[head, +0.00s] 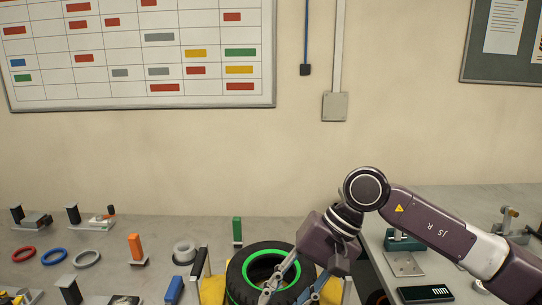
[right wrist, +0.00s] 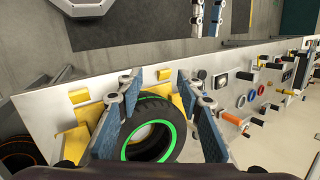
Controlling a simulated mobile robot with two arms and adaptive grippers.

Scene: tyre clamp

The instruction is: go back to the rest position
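A black tyre (head: 239,268) with green stripes lies on a yellow clamp fixture (head: 212,291) at the bottom middle of the head view. It also shows in the right wrist view (right wrist: 174,122). My right gripper (head: 283,284) is over the tyre's near right side in the head view. In the right wrist view its two blue-padded fingers (right wrist: 160,125) are wide apart, with the tyre seen between and beyond them. I cannot tell whether they touch it. My left gripper (right wrist: 205,30) seems to show at the top of the right wrist view, its fingers apart and empty; the head view does not show it.
Rings, including a blue ring (head: 54,256), an orange block (head: 136,248) and small clamps cover the left bench. A green block (head: 237,231) stands behind the tyre. The right bench holds a green-based tool (head: 403,240) and a black device (head: 425,293) near my right arm.

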